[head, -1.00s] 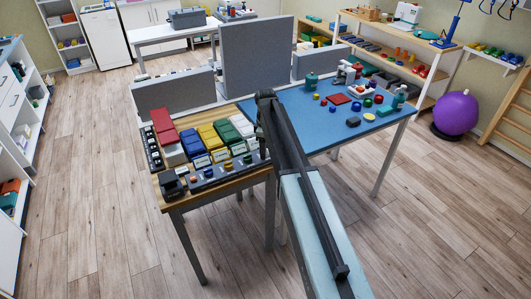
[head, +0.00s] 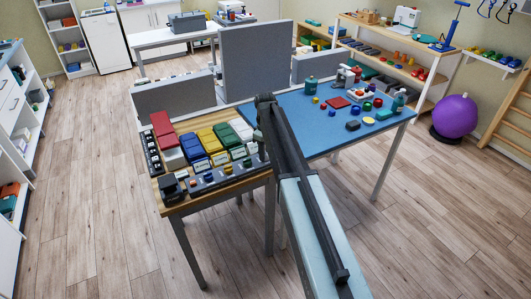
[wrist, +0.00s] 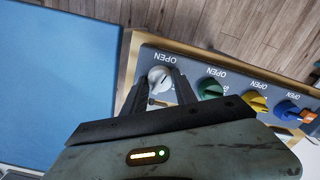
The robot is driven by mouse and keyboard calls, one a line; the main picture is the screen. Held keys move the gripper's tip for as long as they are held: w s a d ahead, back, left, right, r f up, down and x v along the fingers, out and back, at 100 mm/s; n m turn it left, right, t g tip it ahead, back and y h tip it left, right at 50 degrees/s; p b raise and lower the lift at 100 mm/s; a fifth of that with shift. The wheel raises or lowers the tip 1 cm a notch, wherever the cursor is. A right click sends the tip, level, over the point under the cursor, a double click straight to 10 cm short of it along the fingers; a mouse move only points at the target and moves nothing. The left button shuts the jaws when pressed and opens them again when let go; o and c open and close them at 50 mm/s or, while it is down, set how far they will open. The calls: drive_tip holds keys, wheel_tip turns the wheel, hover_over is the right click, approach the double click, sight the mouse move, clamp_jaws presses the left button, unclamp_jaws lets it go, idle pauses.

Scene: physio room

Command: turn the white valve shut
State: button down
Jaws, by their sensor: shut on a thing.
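The white valve (wrist: 160,76) is a round knob at the end of a dark grey panel (wrist: 225,66) in the wrist view. An upside-down OPEN label sits above it in the picture. My gripper (wrist: 158,86) has a dark finger on each side of the knob and is shut on it. Green (wrist: 210,88), yellow (wrist: 256,103) and blue (wrist: 287,109) valves follow along the panel to the right.
Red, blue, yellow, green and white blocks stand behind the panel on the wooden table (head: 172,208). A blue-topped table (head: 318,130) adjoins on the right, with small objects towards its far side. Grey screens (head: 256,62) stand behind. The floor in front is clear.

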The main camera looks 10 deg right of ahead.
drive_tip(key=m, duration=1)
drive_tip(key=shift+m, duration=2.2)
drive_tip(key=c, duration=1)
unclamp_jaws()
drive_tip(key=shift+r, duration=0.1)
